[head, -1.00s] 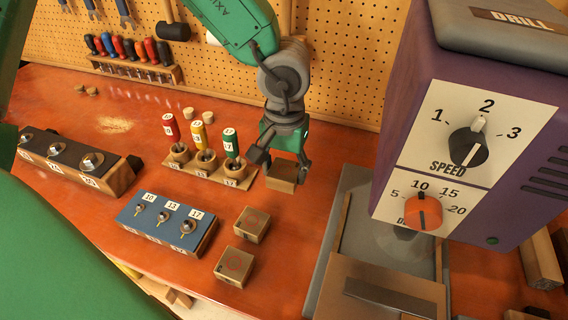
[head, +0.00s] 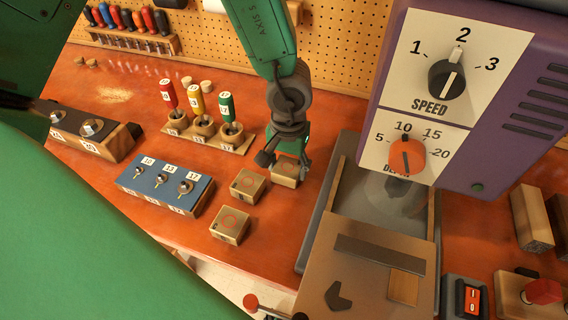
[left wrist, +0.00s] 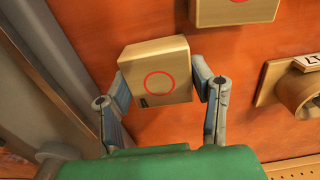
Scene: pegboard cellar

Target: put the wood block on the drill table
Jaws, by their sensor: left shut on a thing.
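My left gripper (head: 287,158) points down and is shut on a wood block (head: 286,174), to the left of the drill table. The left wrist view shows this block (left wrist: 158,70) with a red circle on its face, between the two fingers (left wrist: 161,88). I cannot tell whether it touches the bench. Two similar blocks, a farther one (head: 248,186) and a nearer one (head: 230,226), sit on the bench left of it. The drill table (head: 424,226) is under the purple drill head (head: 500,90), with a wooden fixture (head: 330,262) at its front. My right gripper is not in view.
A red-and-black switch (head: 468,298) and wood pieces (head: 532,218) lie right of the drill table. The drill head overhangs the table.

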